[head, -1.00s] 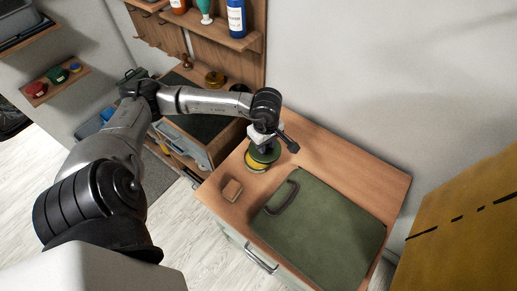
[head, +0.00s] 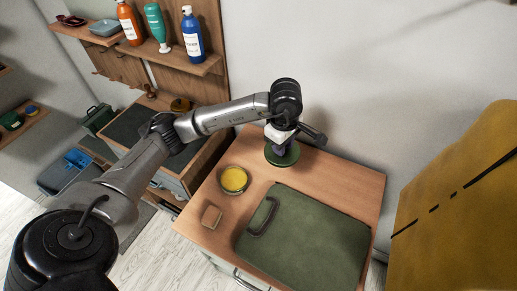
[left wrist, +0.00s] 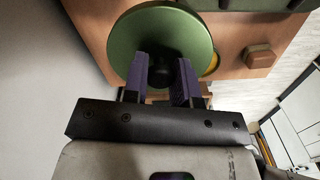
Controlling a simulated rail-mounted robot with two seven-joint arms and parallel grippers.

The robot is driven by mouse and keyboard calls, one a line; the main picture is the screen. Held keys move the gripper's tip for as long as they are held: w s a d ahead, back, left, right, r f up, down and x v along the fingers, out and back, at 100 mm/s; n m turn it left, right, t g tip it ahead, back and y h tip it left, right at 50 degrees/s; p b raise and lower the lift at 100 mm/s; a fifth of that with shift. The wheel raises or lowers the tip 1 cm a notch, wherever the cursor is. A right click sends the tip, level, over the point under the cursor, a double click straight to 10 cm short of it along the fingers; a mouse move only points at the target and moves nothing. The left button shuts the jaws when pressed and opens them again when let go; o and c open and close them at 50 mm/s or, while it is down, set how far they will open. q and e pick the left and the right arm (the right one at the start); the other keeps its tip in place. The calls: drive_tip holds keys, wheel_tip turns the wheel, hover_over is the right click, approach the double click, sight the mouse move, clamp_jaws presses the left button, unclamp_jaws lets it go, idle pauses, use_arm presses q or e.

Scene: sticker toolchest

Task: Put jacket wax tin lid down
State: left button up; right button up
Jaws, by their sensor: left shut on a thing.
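The jacket wax tin (head: 234,180) stands uncovered on the wooden cabinet top, its round yellow wax showing. A sliver of it also shows beside the lid in the left wrist view (left wrist: 213,64). The round green lid (head: 275,158) is to the right of and behind the tin, near the wall, clear of it. My left gripper (head: 281,143) points down and is shut on the lid's dark knob; the left wrist view shows both fingers (left wrist: 163,78) around the knob, with the lid (left wrist: 160,30) beyond. I cannot tell whether the lid touches the wood. My right gripper is not in view.
A small brown block (head: 211,217) lies in front of the tin. Bottles stand on a shelf (head: 205,66) at the back left. Bare wood surrounds the lid.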

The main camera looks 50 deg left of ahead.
use_arm(q)
drive_tip(key=w+a+f, duration=0.4)
drive_tip(key=w, duration=0.1)
drive_tip(key=m+p, duration=0.1)
drive_tip(key=p, duration=0.2)
hover_over(257, 148)
wheel_tip(257, 148, down, 7)
drive_tip(key=shift+f, duration=0.1)
drive_tip(key=shift+f+p, duration=0.45)
drive_tip(key=shift+f, duration=1.55)
drive_tip(key=shift+f, duration=0.1)
drive_tip(key=o, duration=0.9)
